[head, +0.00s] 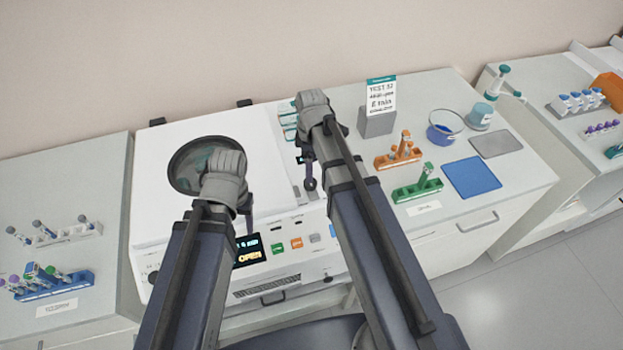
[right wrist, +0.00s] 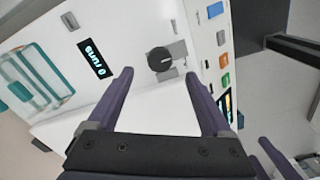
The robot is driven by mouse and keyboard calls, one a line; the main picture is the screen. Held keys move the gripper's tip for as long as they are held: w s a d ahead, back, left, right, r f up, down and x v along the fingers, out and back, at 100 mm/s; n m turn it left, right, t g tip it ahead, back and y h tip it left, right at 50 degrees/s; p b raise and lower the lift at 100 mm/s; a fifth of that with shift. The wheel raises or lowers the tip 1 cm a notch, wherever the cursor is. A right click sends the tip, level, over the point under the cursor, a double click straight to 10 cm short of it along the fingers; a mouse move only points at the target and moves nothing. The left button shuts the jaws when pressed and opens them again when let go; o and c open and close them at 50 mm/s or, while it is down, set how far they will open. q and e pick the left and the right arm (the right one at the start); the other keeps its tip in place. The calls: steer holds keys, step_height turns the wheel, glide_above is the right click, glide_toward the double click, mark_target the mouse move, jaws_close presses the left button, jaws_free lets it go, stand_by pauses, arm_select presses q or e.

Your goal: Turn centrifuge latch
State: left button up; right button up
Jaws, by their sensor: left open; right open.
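The white centrifuge (head: 160,140) stands on the bench, its lid with a round dark window down. Its front display (head: 247,252) reads OPEN. A round black knob (right wrist: 160,59), probably the latch, sits on the white top surface beside small grey plates. My right gripper (right wrist: 158,75) is open, its purple fingertips on either side of the knob's near edge; I cannot tell whether they touch it. In the head view my right gripper (head: 310,183) hides most of the knob area. My left gripper (head: 247,207) is open and empty, over the front edge of the centrifuge.
A small display (right wrist: 92,58) and a teal-edged rack (right wrist: 32,75) lie beside the knob. Coloured buttons (head: 296,243) line the front panel. To the right are an orange rack (head: 398,157), a green rack (head: 415,192) and a blue mat (head: 471,177). Tube racks stand on the left bench (head: 95,160).

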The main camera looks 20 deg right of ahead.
mark_target(311, 190)
step_height(311, 190, down, 7)
steer(key=b, duration=0.6)
steer(key=shift+f+b, duration=0.15)
steer(key=shift+b, duration=0.25)
jaws_close()
